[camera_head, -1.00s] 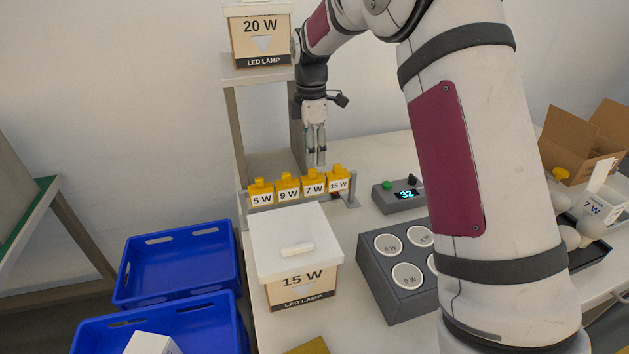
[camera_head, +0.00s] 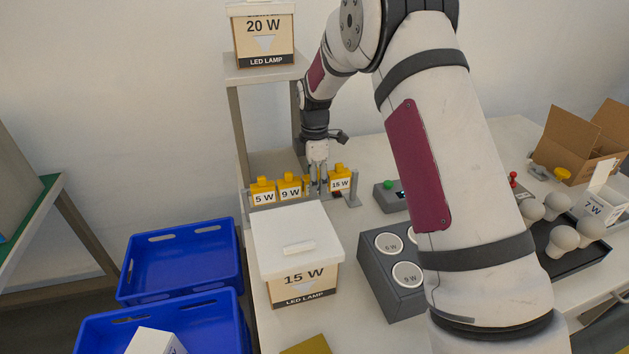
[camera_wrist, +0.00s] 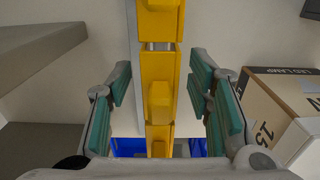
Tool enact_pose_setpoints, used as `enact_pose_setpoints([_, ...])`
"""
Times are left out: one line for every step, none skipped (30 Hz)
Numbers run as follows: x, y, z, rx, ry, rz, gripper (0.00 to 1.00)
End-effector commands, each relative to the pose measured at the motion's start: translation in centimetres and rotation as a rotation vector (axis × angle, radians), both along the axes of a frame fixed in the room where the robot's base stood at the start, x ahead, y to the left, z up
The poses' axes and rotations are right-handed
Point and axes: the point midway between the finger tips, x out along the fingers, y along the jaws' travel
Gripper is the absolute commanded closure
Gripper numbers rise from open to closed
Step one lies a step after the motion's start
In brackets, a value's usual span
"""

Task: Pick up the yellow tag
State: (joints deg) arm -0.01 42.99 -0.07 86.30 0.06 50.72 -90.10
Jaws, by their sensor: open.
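Yellow tags hang in a row on a small rack (camera_head: 287,207) in the head view: the 5 W tag (camera_head: 263,193), the 9 W tag (camera_head: 290,188) and the 15 W tag (camera_head: 340,181). The 7 W tag between them (camera_head: 307,184) is mostly hidden by my gripper (camera_head: 318,186), which points down at its place. In the wrist view, a yellow tag (camera_wrist: 158,95) sits between my open gripper's green-padded fingers (camera_wrist: 160,110), with a gap on both sides. Other yellow tags line up above and below it there.
A 15 W lamp box (camera_head: 300,285) stands in front of the rack. A 20 W box (camera_head: 265,42) sits on a raised shelf behind. A grey socket block (camera_head: 375,280) and a control box (camera_head: 387,197) stand to the right. Blue crates (camera_head: 180,260) are at left.

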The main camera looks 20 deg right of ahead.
Motion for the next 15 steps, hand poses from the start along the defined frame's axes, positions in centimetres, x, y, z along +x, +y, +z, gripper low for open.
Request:
enact_pose_setpoints([0.0, 0.01, 0.02, 0.0, 0.0, 0.0, 0.53])
enact_pose_setpoints([0.0, 0.01, 0.03, 0.0, 0.0, 0.0, 0.53])
enact_pose_setpoints([0.0, 0.0, 0.03, 0.0, 0.0, 0.0, 0.58])
enact_pose_setpoints([0.0, 0.01, 0.04, 0.0, 0.0, 0.0, 0.65])
enact_pose_setpoints([0.0, 0.01, 0.04, 0.0, 0.0, 0.0, 0.71])
enact_pose_setpoints([0.0, 0.0, 0.04, 0.0, 0.0, 0.0, 0.81])
enact_pose_setpoints([0.0, 0.01, 0.05, 0.0, 0.0, 0.0, 0.87])
enact_pose_setpoints([0.0, 0.01, 0.05, 0.0, 0.0, 0.0, 0.94])
enact_pose_setpoints([0.0, 0.0, 0.05, 0.0, 0.0, 0.0, 0.94])
enact_pose_setpoints([0.0, 0.0, 0.05, 0.0, 0.0, 0.0, 0.94])
enact_pose_setpoints([0.0, 0.0, 0.05, 0.0, 0.0, 0.0, 0.94])
enact_pose_setpoints([0.0, 0.0, 0.06, 0.0, 0.0, 0.0, 0.95])
enact_pose_setpoints([0.0, 0.0, 0.06, 0.0, 0.0, 0.0, 0.95])
enact_pose_setpoints([0.0, 0.0, 0.06, 0.0, 0.0, 0.0, 0.95])
enact_pose_setpoints([0.0, 0.0, 0.06, 0.0, 0.0, 0.0, 0.95])
